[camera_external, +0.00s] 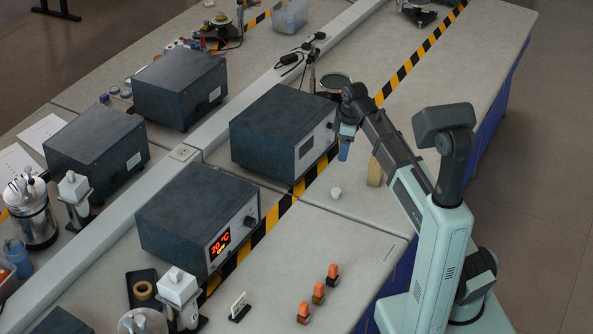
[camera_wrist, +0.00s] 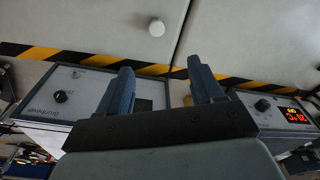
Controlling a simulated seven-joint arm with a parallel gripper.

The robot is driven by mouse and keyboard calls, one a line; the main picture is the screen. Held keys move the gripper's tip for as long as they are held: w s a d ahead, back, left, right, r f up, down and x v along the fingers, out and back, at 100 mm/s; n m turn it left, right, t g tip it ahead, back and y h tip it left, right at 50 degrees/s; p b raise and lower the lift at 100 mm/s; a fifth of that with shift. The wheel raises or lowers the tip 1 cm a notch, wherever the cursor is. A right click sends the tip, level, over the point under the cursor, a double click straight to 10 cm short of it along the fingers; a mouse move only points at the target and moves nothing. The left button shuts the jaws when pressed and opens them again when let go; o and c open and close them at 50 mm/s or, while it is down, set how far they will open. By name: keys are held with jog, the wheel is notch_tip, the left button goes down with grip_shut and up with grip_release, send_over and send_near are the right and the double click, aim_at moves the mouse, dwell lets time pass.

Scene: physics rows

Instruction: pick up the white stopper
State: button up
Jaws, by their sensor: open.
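The white stopper (camera_external: 336,193) is a small pale piece standing alone on the grey bench top, in front of the middle dark instrument box. It also shows in the wrist view (camera_wrist: 157,26) near the top centre, beyond the fingertips. My gripper (camera_external: 344,150) hangs above the bench, up and slightly to the right of the stopper in the external view. In the wrist view its two blue fingers (camera_wrist: 160,70) are spread wide apart with nothing between them. The stopper is clear of both fingers.
Dark instrument boxes (camera_external: 283,135) and (camera_external: 195,217) stand left of the stopper. A tan block (camera_external: 375,171) stands to its right, near my arm. Orange-topped pieces (camera_external: 318,292) stand at the front. Striped tape (camera_external: 271,229) crosses the bench; the surface around the stopper is free.

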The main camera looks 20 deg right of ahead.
send_over(336, 190)
jog(key=f, duration=1.2)
jog(key=shift+s+d, duration=0.3)
jog(key=shift+s, duration=0.1)
jog(key=shift+w+a+f, duration=0.1)
jog(key=shift+w+f, duration=0.1)
jog(key=shift+f, duration=1.15)
jog(key=shift+w+a+f, duration=0.1)
jog(key=shift+w+f, duration=0.1)
jog(key=shift+f, duration=1.15)
jog(key=shift+c, duration=0.3)
jog(key=c, duration=1)
